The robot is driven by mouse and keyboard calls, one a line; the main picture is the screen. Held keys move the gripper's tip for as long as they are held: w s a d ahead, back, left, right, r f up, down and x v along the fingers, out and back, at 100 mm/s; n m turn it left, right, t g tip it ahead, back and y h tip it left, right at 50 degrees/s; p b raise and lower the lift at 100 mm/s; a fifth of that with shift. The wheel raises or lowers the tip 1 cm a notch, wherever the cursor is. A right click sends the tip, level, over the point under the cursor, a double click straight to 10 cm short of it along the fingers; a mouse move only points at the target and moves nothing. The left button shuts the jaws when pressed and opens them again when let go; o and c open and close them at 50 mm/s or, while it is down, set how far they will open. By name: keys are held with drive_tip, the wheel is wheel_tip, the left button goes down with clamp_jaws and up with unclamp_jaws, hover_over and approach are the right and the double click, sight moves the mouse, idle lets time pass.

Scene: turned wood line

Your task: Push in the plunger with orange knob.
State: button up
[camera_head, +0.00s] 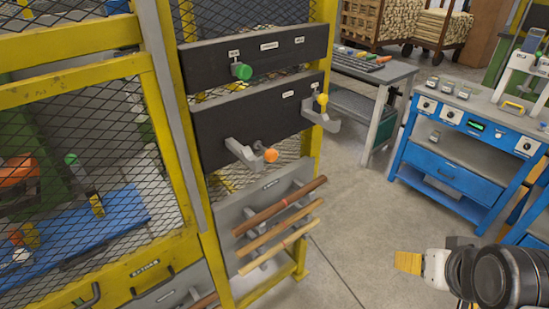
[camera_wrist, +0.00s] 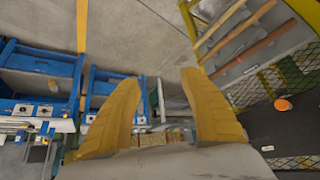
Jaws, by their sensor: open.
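The plunger's orange knob (camera_head: 271,155) sticks out from the lower dark panel (camera_head: 222,124) on the yellow frame, on a short stem beside a grey hook. The knob also shows in the wrist view (camera_wrist: 283,104), at the right against the dark panel. My gripper (camera_head: 408,262) is at the lower right of the head view, well away from the knob with open air between. In the wrist view its two yellow fingers (camera_wrist: 158,84) stand apart with nothing between them. The knob's seat in the panel is hard to see.
A green knob (camera_head: 242,71) is on the upper panel and a yellow knob (camera_head: 322,99) is right of the orange one. Grey hooks (camera_head: 245,152) jut out nearby. Wooden rods (camera_head: 280,207) rest below. A blue workbench (camera_head: 455,150) stands right; the floor between is clear.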

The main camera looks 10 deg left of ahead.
drive_tip(key=shift+o, duration=0.2)
drive_tip(key=n+t+y+b, duration=0.1)
drive_tip(key=n+t+y, duration=0.1)
drive_tip(key=n+y, duration=0.9)
approach(273, 155)
drive_tip(key=n+h, duration=0.1)
drive_tip(key=b+x, duration=0.4)
drive_tip(key=x, duration=0.7)
drive_tip(key=shift+w+a+r, duration=0.1)
drive_tip(key=shift+a, duration=0.2)
